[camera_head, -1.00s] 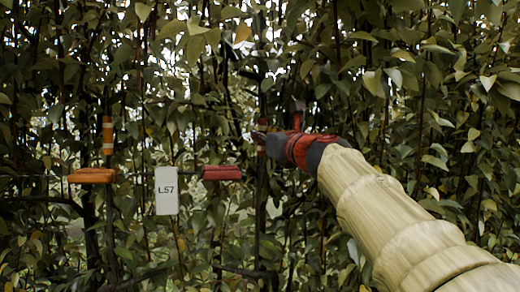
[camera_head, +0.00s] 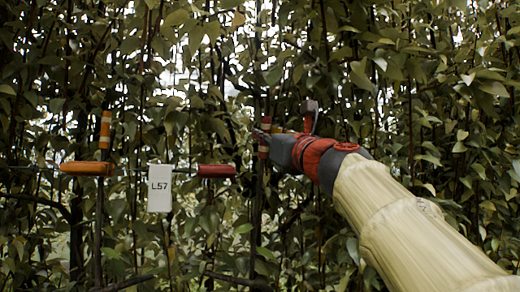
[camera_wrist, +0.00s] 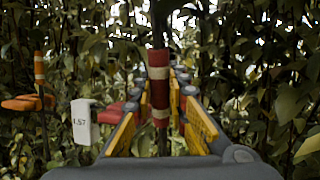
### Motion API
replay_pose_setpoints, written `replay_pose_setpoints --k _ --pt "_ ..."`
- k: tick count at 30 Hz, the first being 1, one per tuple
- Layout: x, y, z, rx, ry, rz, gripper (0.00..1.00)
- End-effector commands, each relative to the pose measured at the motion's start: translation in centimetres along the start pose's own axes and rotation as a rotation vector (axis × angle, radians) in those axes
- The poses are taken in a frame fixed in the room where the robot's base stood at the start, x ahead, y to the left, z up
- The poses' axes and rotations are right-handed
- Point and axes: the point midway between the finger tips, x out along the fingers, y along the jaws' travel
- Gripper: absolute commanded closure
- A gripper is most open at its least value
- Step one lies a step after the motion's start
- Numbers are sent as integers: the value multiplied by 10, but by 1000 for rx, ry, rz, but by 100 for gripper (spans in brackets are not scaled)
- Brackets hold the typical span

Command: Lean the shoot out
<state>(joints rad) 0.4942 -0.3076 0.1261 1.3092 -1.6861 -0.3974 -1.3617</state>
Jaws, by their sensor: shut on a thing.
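The shoot is a dark upright stem with a red and white band (camera_wrist: 158,88), standing between my fingers in the wrist view. In the head view, its band (camera_head: 264,146) shows at the tip of my gripper (camera_head: 270,143). My gripper, with yellow inner finger faces in the wrist view (camera_wrist: 160,72), is shut on this shoot at the band. The stem looks close to upright in the wrist view. Its lower part is partly lost among leaves in the head view.
A second stem with an orange and white band (camera_head: 105,130) stands at left. An orange clip (camera_head: 87,168), a white L57 tag (camera_head: 160,188) and a red clip (camera_head: 216,171) hang along a wire. Dense leaves and stems fill the background.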

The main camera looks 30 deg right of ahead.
Motion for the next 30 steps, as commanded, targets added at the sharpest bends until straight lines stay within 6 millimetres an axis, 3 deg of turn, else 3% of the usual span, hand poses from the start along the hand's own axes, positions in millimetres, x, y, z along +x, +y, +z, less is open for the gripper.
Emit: replay_pose_setpoints --k 1,7,20,21,30 --pt "-6 1 -7 -2 -7 -1 100" --pt "-18 3 -5 -8 -36 -1 100" --pt "-20 4 -1 -10 -46 0 100" --pt "-20 4 -1 -10 -46 0 84" --pt "-21 4 -1 -10 -47 0 67"
